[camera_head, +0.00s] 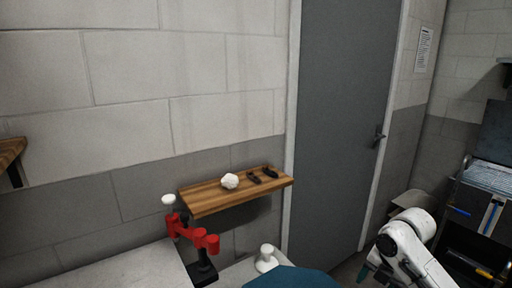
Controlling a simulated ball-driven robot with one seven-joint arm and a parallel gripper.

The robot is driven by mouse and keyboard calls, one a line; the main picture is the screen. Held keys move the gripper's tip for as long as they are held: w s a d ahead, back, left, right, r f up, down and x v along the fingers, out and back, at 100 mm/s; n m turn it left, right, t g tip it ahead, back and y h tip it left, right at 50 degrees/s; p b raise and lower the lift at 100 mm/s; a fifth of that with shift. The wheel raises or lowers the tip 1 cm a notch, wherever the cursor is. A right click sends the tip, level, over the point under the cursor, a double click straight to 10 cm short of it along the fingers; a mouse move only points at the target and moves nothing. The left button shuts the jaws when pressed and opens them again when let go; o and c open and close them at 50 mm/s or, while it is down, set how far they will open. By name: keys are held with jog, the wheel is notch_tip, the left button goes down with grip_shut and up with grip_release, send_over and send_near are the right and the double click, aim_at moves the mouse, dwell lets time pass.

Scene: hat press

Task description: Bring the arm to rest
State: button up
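My white arm (408,245) shows at the lower right, bent, with rounded links in front of the floor and the shelving. A small teal part shows at its left side. I cannot make out any gripper fingers; the end of the arm is not visible. A red jointed device (190,233) with a white knob on top and a black base stands at the lower left, apart from my arm.
A wooden wall shelf (210,203) holds a white lump (230,181) and small dark items (262,175). A white knobbed object (266,258) stands on a pale surface (130,268). A blue rounded shape (292,279) fills the bottom edge. Behind are a grey door (340,120) and a cluttered rack (480,215).

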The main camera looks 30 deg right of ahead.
jog(key=w+a+m+t+y, duration=0.1)
jog(key=w+a+m, duration=0.15)
jog(key=a, duration=0.55)
jog(key=w+a+m+t+y, duration=0.1)
jog(key=w+a+m, duration=0.15)
jog(key=a, duration=0.45)
jog(key=s+a+f+m, duration=0.2)
jog(key=a+f+m, duration=0.25)
jog(key=a, duration=0.45)
jog(key=s+a+f+m+g, duration=0.1)
jog(key=s+a+f+m, duration=0.15)
jog(key=s, duration=0.25)
jog(key=s+a+f+m, duration=0.2)
jog(key=s+m, duration=0.2)
jog(key=s, duration=0.1)
jog(key=s+d+f+m+g+h, duration=0.1)
jog(key=s+d+m, duration=0.1)
jog(key=s, duration=0.4)
jog(key=s+d+f+m+g+h, duration=0.1)
jog(key=s+d+f+m, duration=0.1)
jog(key=s, duration=0.5)
jog(key=shift+s+d+m+h, duration=0.15)
jog(key=shift+d+m+h, duration=0.3)
jog(key=shift+m, duration=0.45)
